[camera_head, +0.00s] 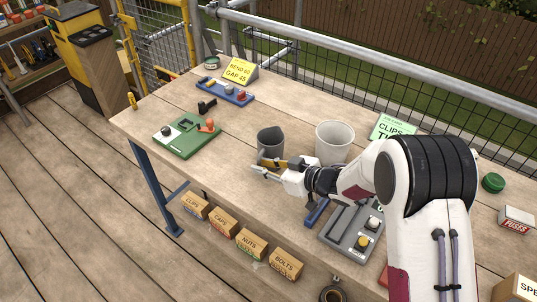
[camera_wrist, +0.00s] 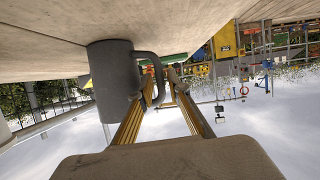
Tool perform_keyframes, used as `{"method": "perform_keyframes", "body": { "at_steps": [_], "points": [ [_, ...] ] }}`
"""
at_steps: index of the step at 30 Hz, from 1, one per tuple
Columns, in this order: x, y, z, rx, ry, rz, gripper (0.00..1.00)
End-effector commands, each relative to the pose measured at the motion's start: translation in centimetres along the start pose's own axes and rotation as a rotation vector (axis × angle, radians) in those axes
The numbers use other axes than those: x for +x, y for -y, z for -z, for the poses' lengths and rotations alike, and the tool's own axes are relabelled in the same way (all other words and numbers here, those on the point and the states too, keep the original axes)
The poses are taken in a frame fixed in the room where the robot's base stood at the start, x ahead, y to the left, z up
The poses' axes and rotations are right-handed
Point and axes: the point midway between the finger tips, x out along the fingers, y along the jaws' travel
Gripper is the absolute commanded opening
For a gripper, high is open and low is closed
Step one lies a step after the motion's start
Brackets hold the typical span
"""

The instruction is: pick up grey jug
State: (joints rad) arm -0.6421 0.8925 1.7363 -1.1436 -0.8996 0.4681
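The grey jug (camera_head: 270,139) stands upright on the wooden table, left of a white bucket. In the wrist view, which is upside down, the jug (camera_wrist: 112,75) is at left, its handle (camera_wrist: 158,68) pointing right towards my fingertips. My gripper (camera_head: 256,166) is low over the table at the jug's near side, overlapping its lower part in the head view. In the wrist view my gripper (camera_wrist: 161,82) has its two yellow fingers apart, tips close to the handle. I cannot tell whether the handle lies between them or touches one.
The white bucket (camera_head: 334,142) stands close to the jug's right. A green board (camera_head: 187,137) and a blue tray (camera_head: 225,92) lie to the left. A grey tray (camera_head: 352,235) with buttons is near the front edge, beside my arm. Bare tabletop lies left of the jug.

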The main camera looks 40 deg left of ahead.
Motion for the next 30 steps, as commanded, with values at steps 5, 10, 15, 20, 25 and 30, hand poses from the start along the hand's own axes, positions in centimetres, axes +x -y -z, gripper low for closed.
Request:
{"method": "perform_keyframes", "body": {
  "at_steps": [5,10,15,20,25,30],
  "points": [
    [1.6,0.0,0.0,0.000,0.000,0.001,0.17],
    [2.0,0.0,0.0,0.000,0.000,0.000,0.17],
    [2.0,0.0,0.0,0.000,0.001,0.000,0.17],
    [2.0,0.0,0.0,0.000,0.001,0.000,0.17],
    [2.0,0.0,0.0,0.000,0.000,-0.001,0.00],
    [2.0,-0.1,0.1,-0.001,-0.001,-0.001,0.00]
  ]
}}
